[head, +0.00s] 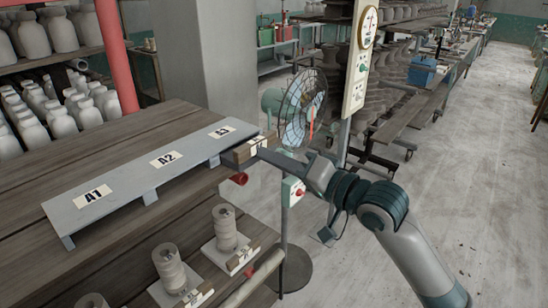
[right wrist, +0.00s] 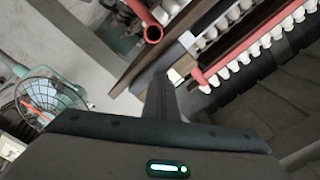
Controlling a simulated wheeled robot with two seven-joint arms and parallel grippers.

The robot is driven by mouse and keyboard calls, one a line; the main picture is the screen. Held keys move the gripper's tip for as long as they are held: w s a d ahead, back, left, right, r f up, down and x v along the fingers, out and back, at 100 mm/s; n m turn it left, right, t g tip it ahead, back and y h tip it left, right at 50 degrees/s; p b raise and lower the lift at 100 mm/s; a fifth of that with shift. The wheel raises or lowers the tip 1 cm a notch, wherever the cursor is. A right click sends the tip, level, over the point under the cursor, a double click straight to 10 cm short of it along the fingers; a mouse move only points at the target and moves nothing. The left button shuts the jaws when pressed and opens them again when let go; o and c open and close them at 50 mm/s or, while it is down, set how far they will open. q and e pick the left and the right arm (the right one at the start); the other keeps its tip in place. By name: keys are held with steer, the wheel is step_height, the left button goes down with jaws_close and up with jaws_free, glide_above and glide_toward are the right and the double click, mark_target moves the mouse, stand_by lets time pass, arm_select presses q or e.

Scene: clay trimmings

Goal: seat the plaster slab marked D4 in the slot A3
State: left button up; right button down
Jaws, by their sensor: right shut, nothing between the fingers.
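A long grey rack (head: 120,185) stands on the wooden table, with labels A1, A2 and A3 (head: 222,132) along its top. A block with a wooden front and a pale tag (head: 240,154) sits at the rack's right end, by A3. Its writing is too small to read, and any slab behind it is hidden under the rack. My right gripper (head: 262,153) is shut and empty, its tip close to the tagged block; I cannot tell if they touch. Its shut fingers (right wrist: 160,100) also show in the right wrist view. My left gripper is not in view.
Pale slabs bearing spools (head: 226,228) (head: 169,268) lie on the table's near part, their tags unreadable. A red pipe end (head: 239,178) juts at the table edge. A fan (head: 303,105) and a post with a gauge (head: 358,70) stand beyond my right arm.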

steer(key=shift+p+x, duration=0.35)
steer(key=shift+x, duration=0.95)
steer(key=shift+d, duration=0.1)
stand_by(0.4)
steer(key=p+v, duration=0.2)
steer(key=shift+s+d, duration=0.3)
steer(key=b+v, duration=0.5)
steer(key=v, duration=1.2)
steer(key=shift+d+b, duration=0.15)
steer(key=shift+b, duration=0.15)
